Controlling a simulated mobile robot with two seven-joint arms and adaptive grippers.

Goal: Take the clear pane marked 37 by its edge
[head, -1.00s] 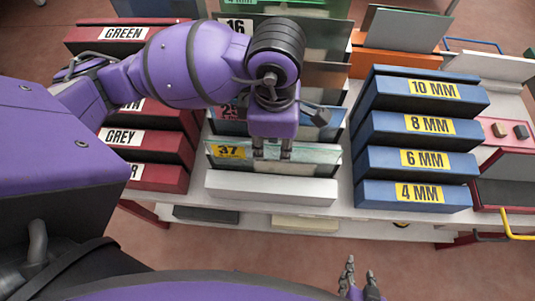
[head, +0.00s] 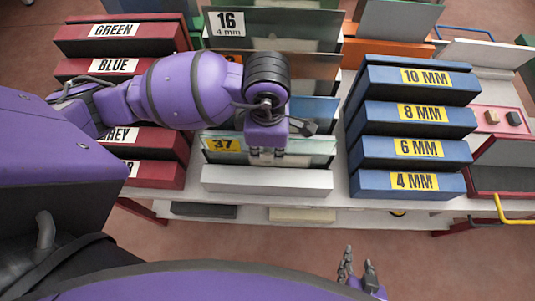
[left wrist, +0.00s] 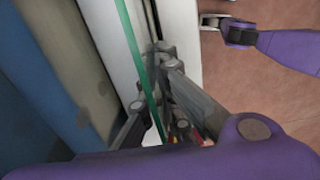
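The clear pane marked 37 (head: 310,146) stands upright in the front of the rack, with a yellow label at its upper left. My left gripper (head: 267,153) points down at its top edge, right of the label. In the left wrist view the pane's green edge (left wrist: 137,40) runs between the fingers of my left gripper (left wrist: 152,78). A gap shows beside the edge, so the fingers look open around it; contact is not clear. My right gripper (head: 357,268) is open and empty, low in front of the bench; it also shows in the left wrist view (left wrist: 212,24).
Other panes stand behind, including one marked 16 (head: 300,34). Dark red labelled boxes (head: 150,174) are at left, blue thickness boxes (head: 365,184) at right. A white bar (head: 265,181) lies in front of the pane. The floor before the bench is clear.

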